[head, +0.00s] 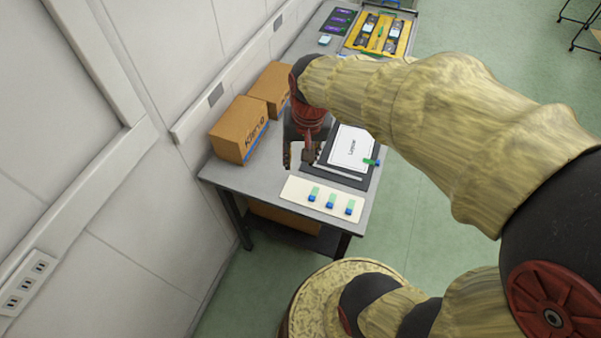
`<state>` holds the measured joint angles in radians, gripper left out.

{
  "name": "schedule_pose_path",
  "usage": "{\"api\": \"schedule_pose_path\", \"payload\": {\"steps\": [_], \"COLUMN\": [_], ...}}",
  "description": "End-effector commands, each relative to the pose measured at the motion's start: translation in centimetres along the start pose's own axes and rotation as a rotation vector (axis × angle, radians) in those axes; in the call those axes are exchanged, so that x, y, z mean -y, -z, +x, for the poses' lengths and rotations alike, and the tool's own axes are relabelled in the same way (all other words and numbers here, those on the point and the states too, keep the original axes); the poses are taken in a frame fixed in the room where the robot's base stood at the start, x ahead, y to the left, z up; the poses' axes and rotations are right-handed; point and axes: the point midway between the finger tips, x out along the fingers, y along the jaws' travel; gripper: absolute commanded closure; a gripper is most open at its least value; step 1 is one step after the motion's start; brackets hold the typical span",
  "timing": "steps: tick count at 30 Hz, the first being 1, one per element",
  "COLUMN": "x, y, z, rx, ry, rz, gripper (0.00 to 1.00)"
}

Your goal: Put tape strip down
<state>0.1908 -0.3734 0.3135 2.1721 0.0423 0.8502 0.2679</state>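Several tape strips, green with blue ends, are in the head view. A left strip (313,194), a middle strip (331,201) and a right strip (350,207) lie apart on a cream card (292,189) at the table's near end. Another strip (371,162) lies at the right edge of a white printed sheet (351,146), which rests on a dark board (345,179). My gripper (301,158) points down over the table, left of the sheet and behind the card. Its fingers look spread apart, and I see no strip between them. Its exact height is unclear.
Two cardboard boxes (239,130) (271,88) stand along the wall side of the grey table (232,175). A yellow tray (384,32) with dark items and purple cards (339,20) are at the far end. My arm covers part of the table's right side.

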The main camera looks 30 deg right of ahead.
Motion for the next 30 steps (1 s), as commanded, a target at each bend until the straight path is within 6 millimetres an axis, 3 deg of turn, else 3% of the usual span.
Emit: {"api": "schedule_pose_path", "payload": {"steps": [1,3,6,11,16,24,30], "x": [0.7,1.3,1.8,1.8,1.7,1.7,1.5], "y": [-1.3,-3.1,-5.7,-8.7,-10.0,-10.0,-10.3], "z": [-2.3,-4.9,-7.7,-10.2,-10.9,-10.9,-9.1], "rx": [-0.048,-0.107,-0.182,-0.267,-0.302,-0.303,-0.302], "ry": [0.016,0.032,0.053,0.071,0.077,0.077,0.077], "rz": [-0.07,-0.166,-0.288,-0.422,-0.478,-0.481,-0.48], "gripper": [0.66,0.66,0.66,0.66,0.66,0.66,0.66]}}
